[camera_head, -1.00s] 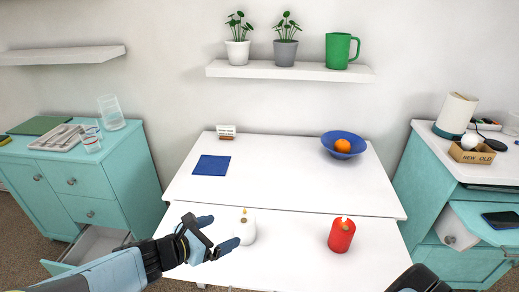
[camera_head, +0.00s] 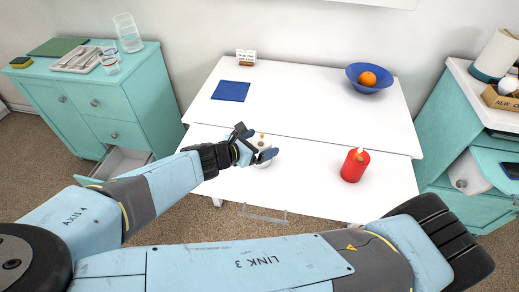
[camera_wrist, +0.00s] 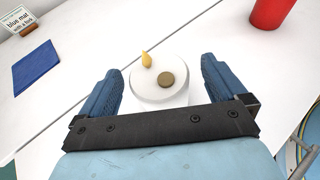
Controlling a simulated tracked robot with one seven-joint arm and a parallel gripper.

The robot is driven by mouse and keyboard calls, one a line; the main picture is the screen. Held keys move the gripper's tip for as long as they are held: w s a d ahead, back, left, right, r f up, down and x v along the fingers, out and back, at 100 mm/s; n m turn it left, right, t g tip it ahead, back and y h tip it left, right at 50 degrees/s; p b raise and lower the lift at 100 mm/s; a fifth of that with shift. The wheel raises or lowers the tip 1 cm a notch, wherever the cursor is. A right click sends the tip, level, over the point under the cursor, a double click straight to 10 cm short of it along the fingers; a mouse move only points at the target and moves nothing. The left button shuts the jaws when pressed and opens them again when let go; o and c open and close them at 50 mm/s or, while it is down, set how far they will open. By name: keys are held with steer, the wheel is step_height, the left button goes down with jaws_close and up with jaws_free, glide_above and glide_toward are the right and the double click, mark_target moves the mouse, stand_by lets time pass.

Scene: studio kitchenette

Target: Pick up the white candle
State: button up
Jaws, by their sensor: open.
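The white candle (camera_wrist: 157,95) stands upright on the white table (camera_head: 300,125). In the wrist view its round top shows a yellow flame-shaped tip and a small brown disc. My gripper (camera_wrist: 162,72) is open, with one blue finger on each side of the candle and a gap to it on both sides. The gripper's dark bar covers the near part of the candle. In the head view my gripper (camera_head: 262,146) largely hides the candle (camera_head: 263,164). Whether a finger touches it cannot be told there.
A red candle (camera_head: 355,165) stands to the right on the same table. Teal cabinets stand on both sides, the left one with an open drawer (camera_head: 123,162).

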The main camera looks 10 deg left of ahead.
mark_target(266, 140)
steer(key=shift+x, duration=1.85)
steer(key=shift+w, duration=0.1)
steer(key=shift+r, duration=0.1)
steer(key=c, duration=1.2)
